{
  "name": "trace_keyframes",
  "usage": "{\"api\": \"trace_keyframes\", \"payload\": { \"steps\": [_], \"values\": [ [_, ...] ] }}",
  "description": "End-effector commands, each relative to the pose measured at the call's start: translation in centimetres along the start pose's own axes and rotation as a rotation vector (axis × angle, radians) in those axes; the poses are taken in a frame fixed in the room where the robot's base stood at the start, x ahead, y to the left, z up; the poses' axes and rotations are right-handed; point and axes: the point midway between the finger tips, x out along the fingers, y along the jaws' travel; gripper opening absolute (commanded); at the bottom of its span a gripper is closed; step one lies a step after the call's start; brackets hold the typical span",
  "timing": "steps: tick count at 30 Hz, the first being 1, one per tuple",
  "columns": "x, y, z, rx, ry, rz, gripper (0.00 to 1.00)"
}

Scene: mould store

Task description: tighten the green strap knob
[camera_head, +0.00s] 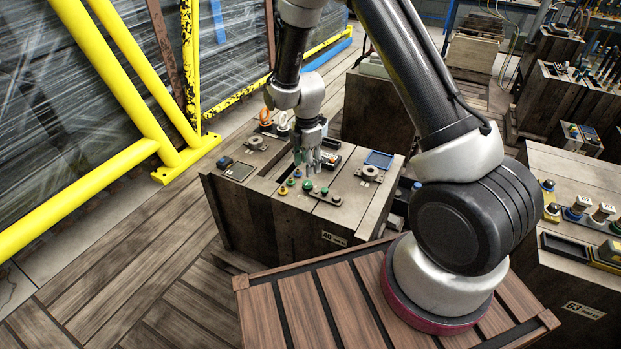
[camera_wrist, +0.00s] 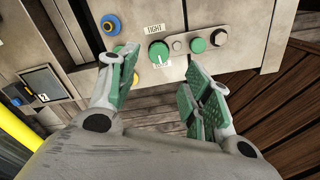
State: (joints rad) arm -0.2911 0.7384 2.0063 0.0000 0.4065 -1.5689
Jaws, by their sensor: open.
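The green strap knob (camera_wrist: 158,52) is a round dial with a white mark on its face, set in a pale panel. A label reading TIGHT (camera_wrist: 154,29) sits above it. A second small label below it is too blurred to read. My gripper (camera_wrist: 160,68) is open, its green-padded fingers spread to the left and right of the knob with nothing between the pads. In the head view the knob (camera_head: 307,185) is on top of the wooden crate (camera_head: 292,225), close under my gripper (camera_head: 308,163). I cannot tell whether the fingers touch the panel.
Yellow rails (camera_head: 130,90) stand at the left.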

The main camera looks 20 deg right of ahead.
Motion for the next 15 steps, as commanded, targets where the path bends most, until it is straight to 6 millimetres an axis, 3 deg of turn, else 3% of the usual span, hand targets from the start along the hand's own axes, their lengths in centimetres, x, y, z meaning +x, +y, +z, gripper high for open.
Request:
{"api": "trace_keyframes", "payload": {
  "steps": [5, 15],
  "values": [
    [0.6, 0.2, 0.0, -0.105, 0.0, 0.009, 0.49],
    [5.9, 0.2, 0.0, -0.105, -0.001, 0.008, 0.49]
  ]
}}
